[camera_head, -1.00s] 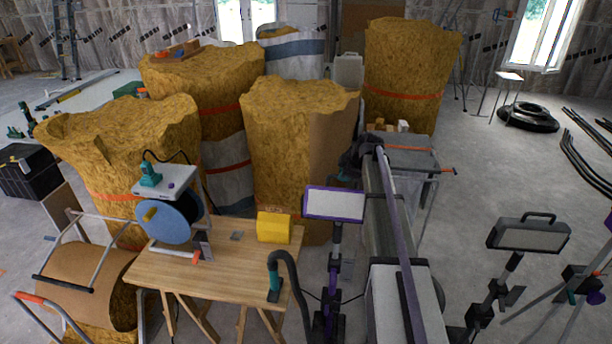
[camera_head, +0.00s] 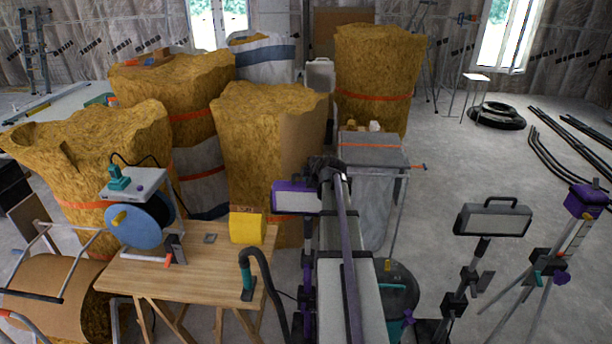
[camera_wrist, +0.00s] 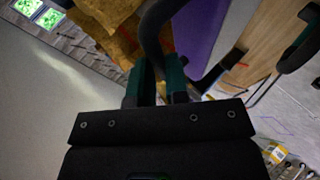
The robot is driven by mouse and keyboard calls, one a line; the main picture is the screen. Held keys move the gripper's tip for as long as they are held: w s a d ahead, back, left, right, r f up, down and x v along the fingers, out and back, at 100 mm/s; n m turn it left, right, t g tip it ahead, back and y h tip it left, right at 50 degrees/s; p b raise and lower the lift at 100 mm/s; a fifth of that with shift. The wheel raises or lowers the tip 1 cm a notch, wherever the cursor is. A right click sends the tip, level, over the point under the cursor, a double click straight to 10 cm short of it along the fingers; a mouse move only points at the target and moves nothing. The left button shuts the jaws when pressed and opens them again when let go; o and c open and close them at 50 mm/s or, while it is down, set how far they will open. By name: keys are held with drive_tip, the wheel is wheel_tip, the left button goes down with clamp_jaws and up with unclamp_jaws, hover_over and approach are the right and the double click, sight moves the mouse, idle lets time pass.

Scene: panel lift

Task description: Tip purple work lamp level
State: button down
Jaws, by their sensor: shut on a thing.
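The purple work lamp (camera_head: 297,198) is in the middle of the head view, on a dark and purple stand (camera_head: 307,262). Its pale face is toward the camera, with a purple band above it; I cannot tell exactly how far it is tilted. My gripper (camera_head: 324,168) is at the lamp's upper right, with my arm running back toward the camera. In the wrist view, the teal fingers of my gripper (camera_wrist: 157,76) are closed around the lamp's dark curved handle (camera_wrist: 153,32). The lamp's purple housing (camera_wrist: 202,35) shows beyond them. The fingertips are partly hidden by the handle.
A wooden workbench (camera_head: 185,268) with a yellow box (camera_head: 247,227) and a black hose (camera_head: 268,275) is left of the lamp. Large insulation rolls (camera_head: 268,130) stand behind. A dark work lamp (camera_head: 492,218) and a purple-headed tripod (camera_head: 585,202) stand right. Open floor lies at right.

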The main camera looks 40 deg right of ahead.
drive_tip(key=shift+s+a+f, duration=0.15)
drive_tip(key=shift+f, duration=0.05)
drive_tip(key=c, duration=1.4)
unclamp_jaws()
drive_tip(key=shift+c, duration=0.2)
drive_tip(key=o, duration=0.3)
drive_tip(key=shift+r, duration=0.1)
drive_tip(key=p+v, duration=0.6)
drive_tip(key=v, duration=0.4)
drive_tip(key=shift+s+r, duration=0.25)
